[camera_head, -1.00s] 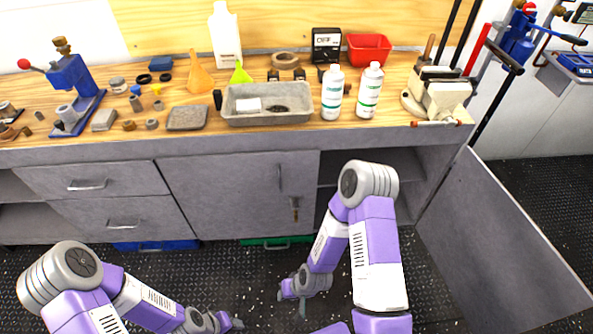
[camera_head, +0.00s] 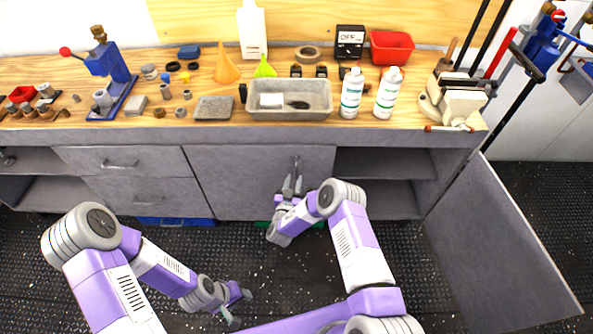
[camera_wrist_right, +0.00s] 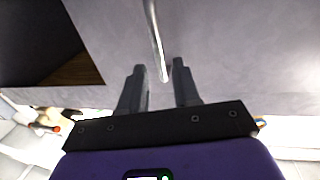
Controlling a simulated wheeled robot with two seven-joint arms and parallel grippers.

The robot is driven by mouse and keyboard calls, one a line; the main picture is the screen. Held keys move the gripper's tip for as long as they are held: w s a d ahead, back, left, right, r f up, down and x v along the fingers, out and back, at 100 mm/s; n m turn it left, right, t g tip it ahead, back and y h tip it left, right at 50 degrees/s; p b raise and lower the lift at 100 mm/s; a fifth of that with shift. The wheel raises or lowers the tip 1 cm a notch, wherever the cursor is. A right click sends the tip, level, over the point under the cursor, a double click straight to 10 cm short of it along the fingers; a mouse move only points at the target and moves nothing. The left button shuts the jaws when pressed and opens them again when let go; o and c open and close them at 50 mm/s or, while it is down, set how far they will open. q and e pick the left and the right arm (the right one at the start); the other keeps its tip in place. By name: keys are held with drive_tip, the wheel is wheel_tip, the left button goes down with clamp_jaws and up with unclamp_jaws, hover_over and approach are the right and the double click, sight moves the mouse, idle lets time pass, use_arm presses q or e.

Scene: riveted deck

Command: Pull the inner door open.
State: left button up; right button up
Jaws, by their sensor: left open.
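The inner door (camera_head: 240,178) is a flat grey panel in the middle of the cabinet, shut. Its upright metal handle (camera_head: 296,163) is near its top right corner and shows large in the right wrist view (camera_wrist_right: 153,30). My right gripper (camera_head: 292,184) is at the handle. In the right wrist view its two fingers (camera_wrist_right: 160,72) stand apart, with the handle's end between them; no firm contact shows. My left gripper (camera_head: 241,307) is open and empty, low over the floor, away from the door.
Another grey door (camera_head: 500,240) stands wide open on the right, beside an open shelf bay (camera_head: 378,165). Drawers (camera_head: 120,162) lie left of the inner door. The worktop above holds a grey tray (camera_head: 290,114), bottles and a vise (camera_head: 455,100). The black floor in front is mostly clear.

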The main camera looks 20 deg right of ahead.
sight(296, 172)
drive_tip(key=b+x, duration=0.1)
drive_tip(key=x, duration=0.4)
drive_tip(key=shift+w, duration=0.1)
clamp_jaws()
